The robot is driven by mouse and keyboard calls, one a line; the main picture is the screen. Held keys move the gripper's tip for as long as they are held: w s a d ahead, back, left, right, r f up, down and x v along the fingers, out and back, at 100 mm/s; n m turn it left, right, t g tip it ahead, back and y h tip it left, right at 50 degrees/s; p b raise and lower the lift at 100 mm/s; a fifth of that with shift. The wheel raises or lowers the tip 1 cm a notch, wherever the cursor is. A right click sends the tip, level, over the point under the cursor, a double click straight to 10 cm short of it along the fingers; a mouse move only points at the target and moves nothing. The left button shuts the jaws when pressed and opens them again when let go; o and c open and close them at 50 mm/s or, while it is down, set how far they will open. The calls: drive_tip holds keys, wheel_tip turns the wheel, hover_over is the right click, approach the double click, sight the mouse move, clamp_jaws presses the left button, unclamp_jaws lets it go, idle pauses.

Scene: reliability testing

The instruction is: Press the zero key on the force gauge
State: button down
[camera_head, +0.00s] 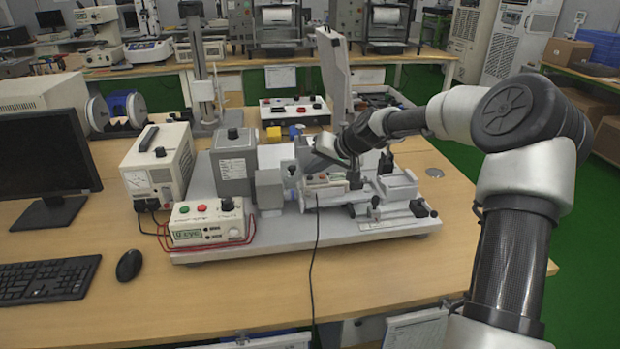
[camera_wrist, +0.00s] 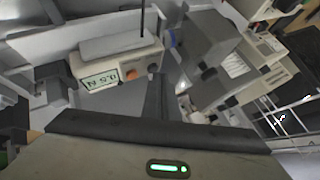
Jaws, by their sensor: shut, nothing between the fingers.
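The force gauge (camera_wrist: 110,66) is a pale box in the wrist view, with a lit display (camera_wrist: 100,81) whose characters look upside down. An orange key (camera_wrist: 131,74) and a darker key (camera_wrist: 152,68) sit beside the display; their labels are too small to read. In the head view the gauge (camera_head: 318,185) sits on the test rig, partly hidden by my arm. My gripper (camera_wrist: 157,78) is shut and empty, its tip close to the darker key; I cannot tell whether they touch. In the head view my gripper (camera_head: 355,182) points down at the gauge's right end.
A control box (camera_head: 208,222) with green and red buttons stands at the rig's front left, beside a power supply (camera_head: 158,165). A cable (camera_head: 315,240) runs down over the table's front. A monitor (camera_head: 45,160), keyboard (camera_head: 45,276) and mouse (camera_head: 129,264) are at the left.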

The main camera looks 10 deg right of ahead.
drive_tip(key=shift+f, duration=0.25)
idle(0.4)
drive_tip(key=shift+r+p, duration=0.3)
drive_tip(key=shift+r, duration=0.5)
wheel_tip(320, 180, up, 5)
drive_tip(key=p, duration=0.3)
drive_tip(key=shift+a, duration=0.1)
